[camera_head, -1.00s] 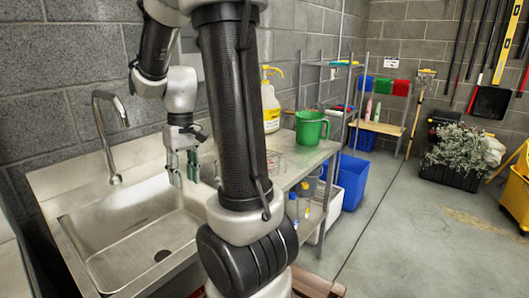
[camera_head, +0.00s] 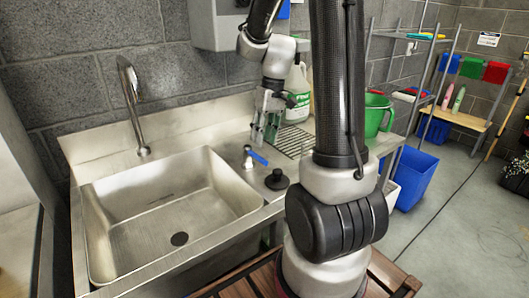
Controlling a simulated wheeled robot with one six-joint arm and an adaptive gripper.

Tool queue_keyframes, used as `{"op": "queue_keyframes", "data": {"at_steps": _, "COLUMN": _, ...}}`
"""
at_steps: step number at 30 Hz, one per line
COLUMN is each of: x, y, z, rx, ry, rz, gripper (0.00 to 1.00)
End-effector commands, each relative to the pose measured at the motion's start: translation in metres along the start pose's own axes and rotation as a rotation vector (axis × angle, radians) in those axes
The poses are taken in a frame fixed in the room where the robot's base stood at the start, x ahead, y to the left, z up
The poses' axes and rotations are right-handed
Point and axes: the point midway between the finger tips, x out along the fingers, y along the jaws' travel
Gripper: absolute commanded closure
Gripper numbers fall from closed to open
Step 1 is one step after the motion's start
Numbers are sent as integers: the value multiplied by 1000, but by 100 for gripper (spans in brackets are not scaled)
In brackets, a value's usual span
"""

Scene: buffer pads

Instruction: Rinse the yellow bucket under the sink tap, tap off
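The steel sink (camera_head: 236,192) fills the left of the view, its basin empty with a dark drain at the bottom. The curved tap (camera_head: 132,100) rises behind it; I see no water coming from it. A small blue-handled lever (camera_head: 257,157) stands on the deck right of the basin. No yellow bucket shows in this view. My gripper (camera_head: 265,136) points down above the deck behind the lever, right of the basin. Its two fingers are apart with nothing seen between them.
A black round knob (camera_head: 277,180) sits on the deck. A white jug (camera_head: 297,95) and green bucket (camera_head: 376,114) stand behind and right. A grey wall box (camera_head: 222,25) hangs above. A blue bin (camera_head: 415,180) is on the floor, with open floor right of it.

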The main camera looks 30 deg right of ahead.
Motion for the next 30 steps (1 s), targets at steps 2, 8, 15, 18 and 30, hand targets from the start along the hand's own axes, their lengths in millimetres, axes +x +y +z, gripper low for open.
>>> {"op": "queue_keyframes", "data": {"at_steps": 2, "x": 15, "y": 0, "z": 2, "rx": 0, "ry": -6, "rz": -1, "gripper": 64}}
{"op": "queue_keyframes", "data": {"at_steps": 8, "x": 47, "y": 0, "z": 1, "rx": 1, "ry": -4, "rz": -1, "gripper": 64}}
{"op": "queue_keyframes", "data": {"at_steps": 15, "x": 63, "y": 0, "z": 1, "rx": 1, "ry": -2, "rz": 1, "gripper": 64}}
{"op": "queue_keyframes", "data": {"at_steps": 18, "x": 63, "y": 0, "z": 1, "rx": 1, "ry": -1, "rz": 1, "gripper": 64}}
{"op": "queue_keyframes", "data": {"at_steps": 30, "x": 63, "y": 0, "z": 1, "rx": 1, "ry": -1, "rz": 0, "gripper": 100}}
